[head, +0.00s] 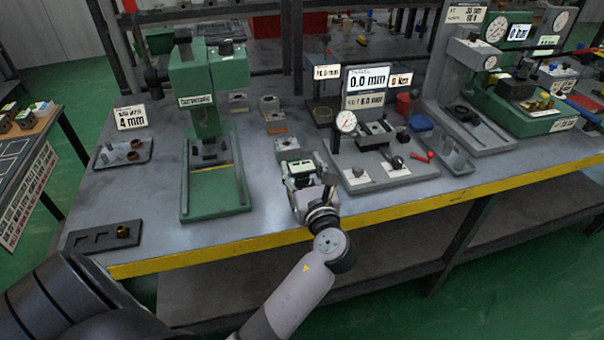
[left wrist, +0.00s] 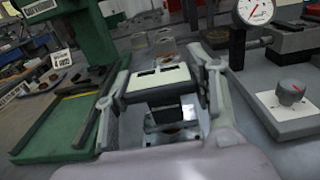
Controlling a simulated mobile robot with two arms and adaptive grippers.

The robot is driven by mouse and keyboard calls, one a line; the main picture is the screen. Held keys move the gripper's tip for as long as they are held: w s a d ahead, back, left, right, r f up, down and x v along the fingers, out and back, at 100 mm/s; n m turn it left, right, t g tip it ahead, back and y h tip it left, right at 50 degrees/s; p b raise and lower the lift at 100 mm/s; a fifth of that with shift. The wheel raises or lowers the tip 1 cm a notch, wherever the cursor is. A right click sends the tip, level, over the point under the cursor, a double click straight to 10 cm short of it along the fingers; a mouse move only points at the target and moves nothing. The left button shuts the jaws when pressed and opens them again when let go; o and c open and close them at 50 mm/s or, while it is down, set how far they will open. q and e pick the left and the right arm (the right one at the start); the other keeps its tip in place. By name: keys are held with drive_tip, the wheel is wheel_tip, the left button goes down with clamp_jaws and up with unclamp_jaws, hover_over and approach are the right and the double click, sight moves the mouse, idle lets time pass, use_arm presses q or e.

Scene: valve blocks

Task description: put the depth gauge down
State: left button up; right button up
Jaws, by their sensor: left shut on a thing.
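My left gripper (head: 303,178) is over the front middle of the bench, between the green press and the dial station. In the left wrist view (left wrist: 165,95) its two fingers are shut on a small box with a pale top and dark slots, which I take as the depth gauge (left wrist: 158,78). The gauge also shows at the fingertips in the head view (head: 299,167). Under it in the wrist view is a shiny metal-like surface (left wrist: 172,128), partly hidden; I cannot tell whether the gauge touches it. My right gripper is not in view.
The green press (head: 213,130) stands left of the gripper. The dial station (head: 375,165), with a round dial (head: 346,121) and knobs, stands close on the right. Small blocks (head: 287,148) sit just behind. A yellow strip (head: 400,206) marks the bench front; bare bench lies left of the gripper.

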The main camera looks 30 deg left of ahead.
use_arm(q)
drive_tip(key=shift+c, duration=2.4)
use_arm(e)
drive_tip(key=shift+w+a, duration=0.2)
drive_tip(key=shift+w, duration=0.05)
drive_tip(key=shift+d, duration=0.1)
use_arm(q)
drive_tip(key=shift+r, duration=0.15)
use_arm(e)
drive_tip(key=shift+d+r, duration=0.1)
